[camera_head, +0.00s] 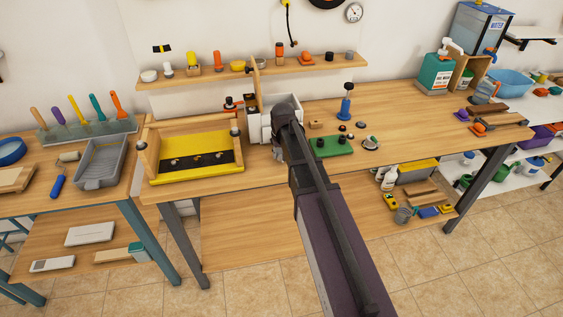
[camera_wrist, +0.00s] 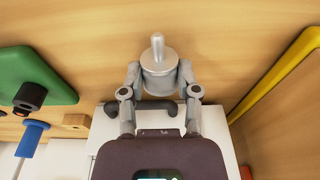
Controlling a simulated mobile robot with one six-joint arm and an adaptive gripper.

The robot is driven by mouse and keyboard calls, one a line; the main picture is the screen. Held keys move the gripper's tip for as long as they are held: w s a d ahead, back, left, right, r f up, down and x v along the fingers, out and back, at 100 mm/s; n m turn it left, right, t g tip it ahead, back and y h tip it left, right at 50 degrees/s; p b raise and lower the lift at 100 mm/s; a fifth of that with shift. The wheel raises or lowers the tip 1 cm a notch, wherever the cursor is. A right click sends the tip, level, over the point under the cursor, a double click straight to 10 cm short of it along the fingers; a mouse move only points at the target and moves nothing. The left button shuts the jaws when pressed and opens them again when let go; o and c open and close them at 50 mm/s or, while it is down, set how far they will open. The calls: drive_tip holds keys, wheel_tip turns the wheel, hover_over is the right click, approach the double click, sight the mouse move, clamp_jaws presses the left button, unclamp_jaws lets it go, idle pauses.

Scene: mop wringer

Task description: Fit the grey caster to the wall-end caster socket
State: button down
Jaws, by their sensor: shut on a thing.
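My gripper (camera_wrist: 159,82) is shut on the grey caster (camera_wrist: 158,64), a grey round body with a rounded pin pointing to the top of the wrist view. The caster is between the two fingers, seen over bare wooden tabletop. In the head view my dark arm end covers most of the gripper and the caster. A white box-like unit (camera_head: 257,125) stands behind the arm end; its white top also shows below the fingers in the wrist view (camera_wrist: 100,140). I cannot make out the wall-end caster socket in either view.
A green board (camera_head: 330,146) with dark pegs lies right, near a blue upright tool (camera_head: 346,104). A wall shelf (camera_head: 220,73) holds small items.

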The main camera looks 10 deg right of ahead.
drive_tip(key=shift+f+b, duration=0.45)
drive_tip(key=shift+f, duration=0.1)
drive_tip(key=shift+c, duration=1.3)
unclamp_jaws()
drive_tip(key=shift+r, duration=0.15)
wheel_tip(320, 180, up, 6)
drive_tip(key=p, duration=0.6)
drive_tip(key=w+r+y+p, duration=0.1)
drive_tip(key=r+p, duration=1.1)
drive_tip(key=w+r+p, duration=0.2)
drive_tip(key=r+p, duration=1)
drive_tip(key=shift+w+a+n+g+y, duration=0.2)
drive_tip(key=shift+w+n+g+y, duration=0.1)
drive_tip(key=shift+g+y, duration=0.1)
